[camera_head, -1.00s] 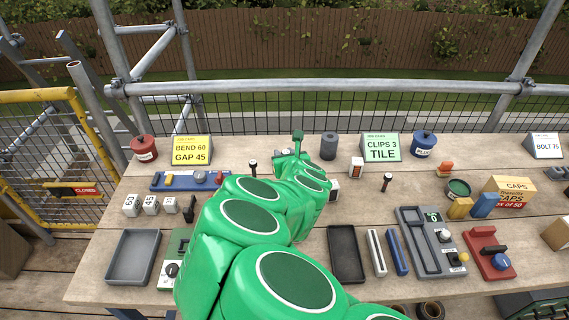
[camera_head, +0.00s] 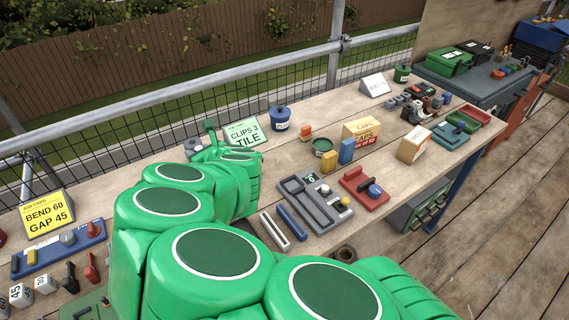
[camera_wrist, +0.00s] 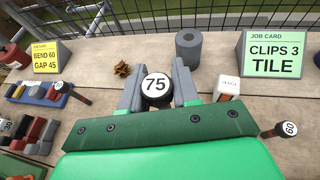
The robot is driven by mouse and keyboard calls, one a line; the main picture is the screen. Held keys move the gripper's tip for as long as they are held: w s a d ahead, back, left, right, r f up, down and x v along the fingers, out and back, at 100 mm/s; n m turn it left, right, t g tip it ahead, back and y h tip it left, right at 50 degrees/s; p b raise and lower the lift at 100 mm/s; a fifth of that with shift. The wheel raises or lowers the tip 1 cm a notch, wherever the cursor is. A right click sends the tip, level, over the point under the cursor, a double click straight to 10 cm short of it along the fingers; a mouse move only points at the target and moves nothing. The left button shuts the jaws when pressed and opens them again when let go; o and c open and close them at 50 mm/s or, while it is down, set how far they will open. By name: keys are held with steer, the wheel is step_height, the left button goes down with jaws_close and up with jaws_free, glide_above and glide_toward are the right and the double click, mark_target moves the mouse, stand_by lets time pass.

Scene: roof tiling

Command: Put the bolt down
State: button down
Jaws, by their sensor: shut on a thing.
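My gripper (camera_wrist: 156,82) is shut on a bolt (camera_wrist: 156,90) in the wrist view. The bolt has a round white head marked 75 and a dark rim, facing the camera between the two grey fingers. Its shank is hidden, so I cannot tell whether it touches the bench (camera_wrist: 95,112). In the head view my green arm hides the fingers and the bolt. Another bolt (camera_wrist: 280,130), marked 60, stands on the right in the wrist view.
A grey cylinder (camera_wrist: 189,47) stands just beyond the fingers, with a white-topped block (camera_wrist: 227,88) to the right. A green job card (camera_wrist: 272,53) stands behind. A brown star-shaped piece (camera_wrist: 122,69) lies left of the fingers. Some bare wood shows left of the gripper.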

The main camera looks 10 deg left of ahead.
steer(key=w+d+r, duration=0.1)
steer(key=w+d, duration=0.3)
steer(key=d, duration=0.8)
steer(key=w+d, duration=0.4)
steer(key=d, duration=0.9)
steer(key=shift+m+h, duration=0.3)
steer(key=w+a+f, duration=0.2)
steer(key=w+f, duration=0.1)
steer(key=w, duration=0.1)
steer(key=w+a+f, duration=0.1)
steer(key=w+f, duration=0.3)
steer(key=w+a+f, duration=0.2)
steer(key=w+f, duration=0.1)
steer(key=w, duration=0.1)
steer(key=shift+w+a+f, duration=0.2)
steer(key=shift+a+f, duration=0.1)
steer(key=shift+f, duration=1)
steer(key=c, duration=0.8)
jaws_free()
steer(key=shift+f, duration=0.1)
